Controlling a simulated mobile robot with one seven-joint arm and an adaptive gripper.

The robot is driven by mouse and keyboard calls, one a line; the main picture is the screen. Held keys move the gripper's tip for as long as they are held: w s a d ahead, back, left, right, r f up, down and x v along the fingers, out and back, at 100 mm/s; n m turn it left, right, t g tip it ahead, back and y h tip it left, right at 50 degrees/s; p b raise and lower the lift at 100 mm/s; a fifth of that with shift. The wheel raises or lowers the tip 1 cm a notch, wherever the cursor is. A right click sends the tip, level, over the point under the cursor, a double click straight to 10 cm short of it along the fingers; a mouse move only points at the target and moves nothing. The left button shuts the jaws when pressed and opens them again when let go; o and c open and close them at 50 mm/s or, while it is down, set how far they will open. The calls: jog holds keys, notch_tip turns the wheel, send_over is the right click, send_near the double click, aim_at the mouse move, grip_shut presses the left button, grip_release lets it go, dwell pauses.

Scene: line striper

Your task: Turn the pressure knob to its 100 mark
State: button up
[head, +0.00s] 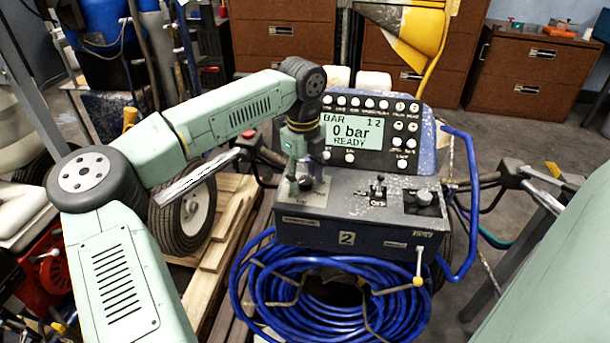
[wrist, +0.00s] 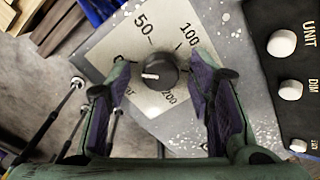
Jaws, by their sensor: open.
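The pressure knob (wrist: 157,70) is black and round, on a pale square dial plate (wrist: 150,42) in the wrist view. Its white pointer line points left, toward the partly hidden low end of the scale. The 100 mark (wrist: 188,36) is up and right of the knob, 50 is above it, and 200 is below right. My gripper (wrist: 161,66) is open, one finger on each side of the knob with gaps between. In the head view my gripper (head: 302,170) points down over the panel's left part and largely hides the knob. The display (head: 351,131) reads 0 bar, READY.
In the head view, a small lever (head: 378,187) and a grey knob (head: 424,197) stand right of my gripper. The button panel (head: 400,160) rises behind. A blue hose coil (head: 320,290) hangs in front. White buttons (wrist: 282,43) are at right in the wrist view.

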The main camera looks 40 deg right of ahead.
jog(key=shift+c, duration=0.4)
grip_shut()
dwell(0.4)
